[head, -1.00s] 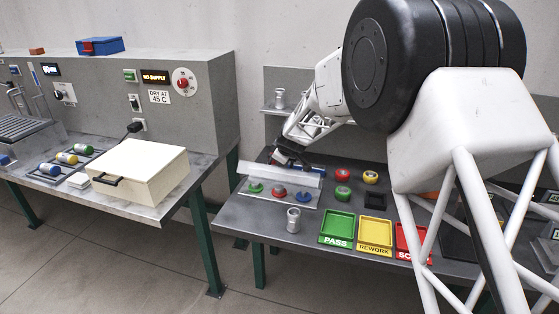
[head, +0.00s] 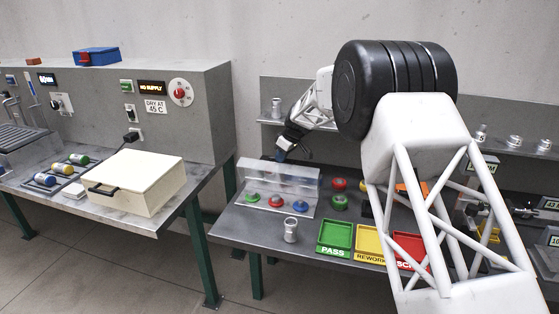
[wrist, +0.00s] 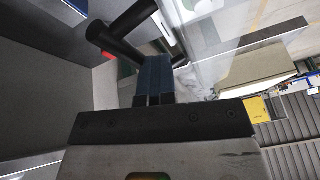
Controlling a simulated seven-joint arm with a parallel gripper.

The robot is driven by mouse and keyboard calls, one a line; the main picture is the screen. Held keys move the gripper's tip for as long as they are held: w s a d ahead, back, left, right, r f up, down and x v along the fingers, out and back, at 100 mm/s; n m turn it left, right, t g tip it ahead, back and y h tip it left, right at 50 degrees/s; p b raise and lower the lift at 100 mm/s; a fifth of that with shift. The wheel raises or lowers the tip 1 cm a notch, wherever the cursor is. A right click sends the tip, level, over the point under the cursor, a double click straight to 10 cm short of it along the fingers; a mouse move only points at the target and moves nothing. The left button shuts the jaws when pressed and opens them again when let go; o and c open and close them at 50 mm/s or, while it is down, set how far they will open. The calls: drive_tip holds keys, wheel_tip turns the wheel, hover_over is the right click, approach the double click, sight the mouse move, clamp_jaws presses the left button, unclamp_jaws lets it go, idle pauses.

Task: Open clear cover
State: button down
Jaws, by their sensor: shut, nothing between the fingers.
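The clear cover (head: 292,176) stands raised on the right-hand bench in the head view, tilted up behind a row of green (head: 252,198), red (head: 275,200) and blue (head: 300,206) buttons. The buttons are uncovered at the front.
A metal cup (head: 291,230) stands in front of the buttons. Green PASS (head: 335,250), yellow REWORK and red trays lie to its right, partly behind my arm. Red and green round parts (head: 339,185) sit right of the cover. A cream box (head: 150,165) stands on the left bench.

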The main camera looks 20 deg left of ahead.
drive_tip(key=shift+w+f+g, duration=0.15)
drive_tip(key=shift+w+g, duration=0.65)
drive_tip(key=shift+w, duration=0.2)
drive_tip(key=shift+w+f, duration=0.1)
drive_tip(key=shift+w, duration=0.5)
drive_tip(key=shift+w, duration=0.1)
drive_tip(key=w+v, duration=0.1)
drive_tip(key=v, duration=0.9)
drive_tip(key=shift+f, duration=0.1)
